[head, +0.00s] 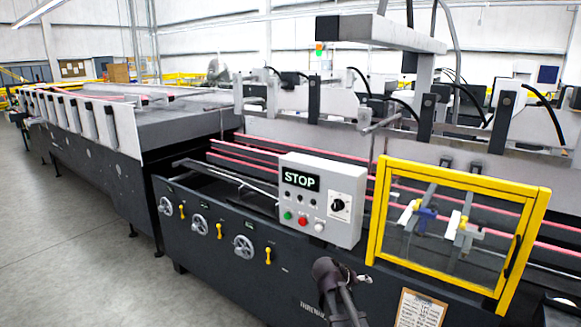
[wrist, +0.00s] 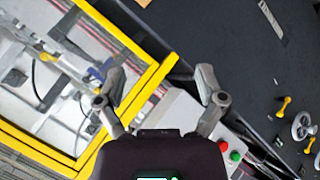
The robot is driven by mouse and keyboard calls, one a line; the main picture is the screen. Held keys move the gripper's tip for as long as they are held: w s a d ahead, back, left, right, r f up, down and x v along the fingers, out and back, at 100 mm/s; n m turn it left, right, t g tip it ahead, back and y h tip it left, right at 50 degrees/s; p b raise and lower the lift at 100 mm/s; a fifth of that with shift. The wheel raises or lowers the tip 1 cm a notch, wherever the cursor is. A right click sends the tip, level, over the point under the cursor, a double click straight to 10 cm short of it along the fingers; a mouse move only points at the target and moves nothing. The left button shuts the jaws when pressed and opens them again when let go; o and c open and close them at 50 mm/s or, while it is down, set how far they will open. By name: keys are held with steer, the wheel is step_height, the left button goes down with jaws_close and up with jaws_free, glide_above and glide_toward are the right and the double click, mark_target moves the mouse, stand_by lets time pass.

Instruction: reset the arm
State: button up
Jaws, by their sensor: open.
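My gripper (wrist: 161,84) shows in the wrist view with its two grey fingers spread wide and nothing between them. In the head view, a dark part of my arm rises at the bottom centre, in front of the machine's dark front panel and below the control box; the fingers are hard to make out there. The grey control box (head: 322,200) has a display reading STOP, a black knob and several buttons, including green and red ones. In the wrist view the box (wrist: 182,118) lies behind the gripper, partly hidden by it.
A yellow-framed clear guard (head: 455,232) stands right of the control box and fills the left of the wrist view (wrist: 158,75). Handwheels (head: 243,246) and yellow handles line the dark front panel. A clipboard (head: 421,309) hangs at lower right. Grey floor (head: 70,250) is clear at left.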

steer(key=s+a+f+g+y, duration=0.2)
steer(key=s+f+y, duration=0.1)
steer(key=s, duration=0.6)
steer(key=s+a+f+g+y, duration=0.1)
steer(key=s+f+g+y, duration=0.2)
steer(key=s, duration=0.6)
steer(key=shift+s+a+y, duration=0.35)
steer(key=shift+a+y, duration=0.05)
steer(key=shift+y, duration=0.6)
